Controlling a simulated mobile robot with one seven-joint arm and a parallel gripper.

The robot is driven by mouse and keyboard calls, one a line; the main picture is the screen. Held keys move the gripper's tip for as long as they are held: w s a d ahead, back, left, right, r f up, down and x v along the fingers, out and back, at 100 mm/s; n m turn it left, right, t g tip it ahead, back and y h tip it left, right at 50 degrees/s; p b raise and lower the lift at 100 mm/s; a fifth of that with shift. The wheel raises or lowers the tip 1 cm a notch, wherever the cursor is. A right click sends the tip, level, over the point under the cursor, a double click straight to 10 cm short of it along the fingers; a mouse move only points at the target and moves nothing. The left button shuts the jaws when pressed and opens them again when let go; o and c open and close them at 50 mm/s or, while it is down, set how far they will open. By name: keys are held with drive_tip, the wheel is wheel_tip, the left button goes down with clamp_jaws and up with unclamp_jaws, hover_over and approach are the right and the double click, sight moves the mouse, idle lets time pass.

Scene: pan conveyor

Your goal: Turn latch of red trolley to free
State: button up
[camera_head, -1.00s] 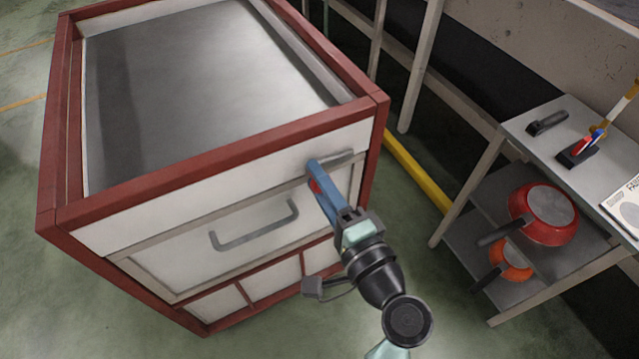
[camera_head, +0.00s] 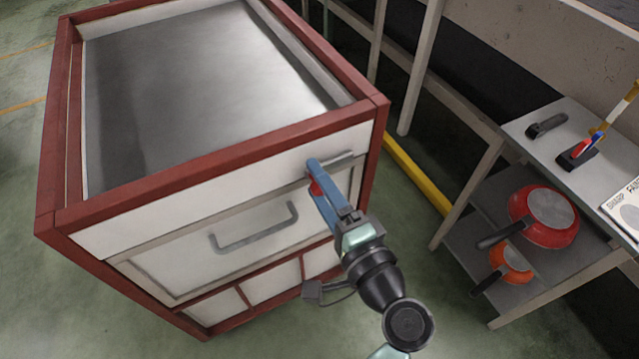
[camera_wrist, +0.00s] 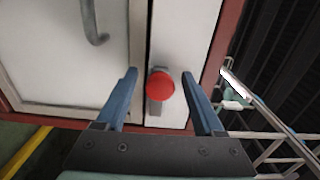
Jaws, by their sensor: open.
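The red trolley (camera_head: 215,148) is a white cabinet with a red frame and a grey top. Its latch shows in the wrist view as a round red knob (camera_wrist: 160,86) with a grey bar (camera_wrist: 155,108) below it, on the white panel near the right edge. In the head view the red knob (camera_head: 315,187) is partly hidden by my gripper (camera_head: 322,180). In the wrist view my gripper (camera_wrist: 160,90) is open, with one blue finger on each side of the knob and a gap at both sides. I cannot tell if the fingertips touch the panel.
A grey drawer handle (camera_head: 255,230) lies left of the latch. To the right stands a shelf table (camera_head: 530,115) with a red pan (camera_head: 545,215) and an orange pan (camera_head: 512,262) on its lower shelves. A yellow floor rail (camera_head: 415,172) runs between.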

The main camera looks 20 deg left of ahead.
drive_tip(key=p+v, duration=0.2)
drive_tip(key=v, duration=1.1)
